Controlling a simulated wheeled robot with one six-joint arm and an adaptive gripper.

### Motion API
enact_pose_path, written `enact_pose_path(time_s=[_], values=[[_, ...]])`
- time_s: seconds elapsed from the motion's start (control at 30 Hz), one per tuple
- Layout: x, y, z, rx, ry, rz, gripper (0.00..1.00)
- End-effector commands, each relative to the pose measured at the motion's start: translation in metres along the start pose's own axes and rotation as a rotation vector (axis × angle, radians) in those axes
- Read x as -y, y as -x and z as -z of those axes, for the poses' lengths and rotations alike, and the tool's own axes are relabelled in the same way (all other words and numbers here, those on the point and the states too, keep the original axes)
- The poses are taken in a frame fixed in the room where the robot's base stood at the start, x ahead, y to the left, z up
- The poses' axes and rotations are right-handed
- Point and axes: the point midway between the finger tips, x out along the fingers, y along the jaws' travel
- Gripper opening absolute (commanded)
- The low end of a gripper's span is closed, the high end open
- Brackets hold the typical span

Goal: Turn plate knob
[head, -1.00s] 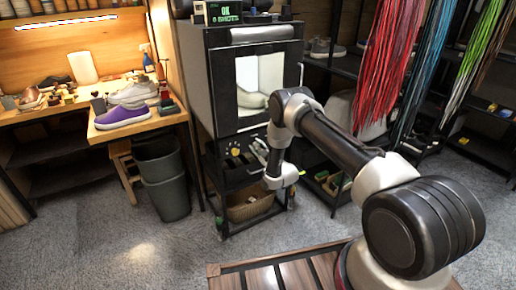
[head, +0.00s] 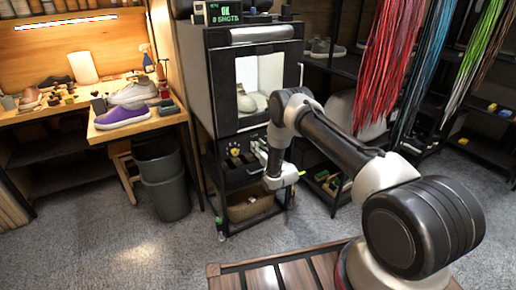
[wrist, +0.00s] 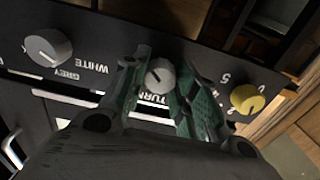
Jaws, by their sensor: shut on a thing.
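In the wrist view a black control panel (wrist: 105,38) carries a small grey knob (wrist: 159,80), with a label starting "TURN" beside it. My gripper (wrist: 162,64) has its green fingers on both sides of this knob and is shut on it. In the head view the panel is on the photo booth (head: 222,105), below its lit window, and my wrist and gripper partly hide it. A pale sneaker (head: 247,100) stands inside the booth, seen through the window. A green display (head: 224,12) on top shows "SHOTS"; its upper line is hard to read.
A larger grey knob (wrist: 48,48) by "WHITE" and "GREY" and a yellow knob (wrist: 247,99) flank the gripped knob closely. Below the booth is a shelf with a basket (head: 250,205).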

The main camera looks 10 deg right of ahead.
Motion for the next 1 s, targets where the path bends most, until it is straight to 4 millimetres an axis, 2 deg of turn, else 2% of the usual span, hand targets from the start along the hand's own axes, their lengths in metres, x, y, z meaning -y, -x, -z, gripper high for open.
enact_pose_path(time_s=[0.57,0.6,0.7,1.0], values=[[-0.0003,0.0010,-0.0019,0.004,-0.024,-0.001,0.05],[-0.0003,0.0010,-0.0018,0.004,-0.024,-0.001,0.36],[-0.0002,0.0008,-0.0014,0.003,-0.024,-0.001,0.51],[-0.0001,0.0011,-0.0006,0.001,-0.023,0.000,0.51]])
